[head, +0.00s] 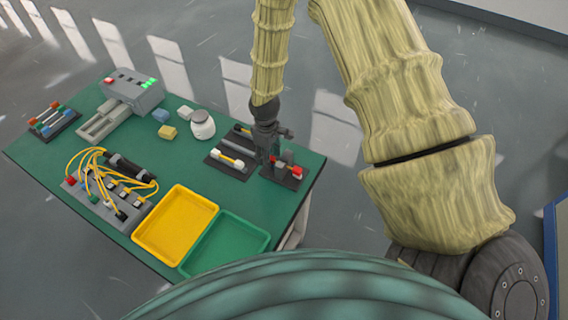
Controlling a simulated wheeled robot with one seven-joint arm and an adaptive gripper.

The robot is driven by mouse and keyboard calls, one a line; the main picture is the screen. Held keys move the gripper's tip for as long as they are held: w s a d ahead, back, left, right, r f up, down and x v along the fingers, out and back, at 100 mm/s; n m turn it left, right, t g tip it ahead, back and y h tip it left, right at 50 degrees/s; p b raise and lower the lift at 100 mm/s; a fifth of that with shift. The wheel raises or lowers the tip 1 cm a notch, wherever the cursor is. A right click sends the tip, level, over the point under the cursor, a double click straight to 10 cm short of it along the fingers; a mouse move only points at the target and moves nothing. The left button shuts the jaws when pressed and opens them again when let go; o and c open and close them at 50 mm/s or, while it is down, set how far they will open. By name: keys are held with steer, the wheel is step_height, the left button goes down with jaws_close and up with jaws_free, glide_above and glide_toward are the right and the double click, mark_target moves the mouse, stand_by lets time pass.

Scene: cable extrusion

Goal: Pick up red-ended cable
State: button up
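My gripper (270,152) points down over the right end of the green table, close above a small dark holder (292,183). Red pieces (297,172) show on this holder beside my fingers, with a pale block next to them; they may be the ends of the red-ended cable, but its middle is partly hidden by my gripper. I cannot tell whether my fingers touch it or whether they are open or shut. Another rack (62,126) at the far left of the table holds short rods with red, green and blue ends.
A yellow tray (150,252) and a green tray (262,243) lie at the front. A grey block with looped yellow cables (88,154) is at left.

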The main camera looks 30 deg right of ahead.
steer(key=shift+c, duration=0.4)
jaws_close()
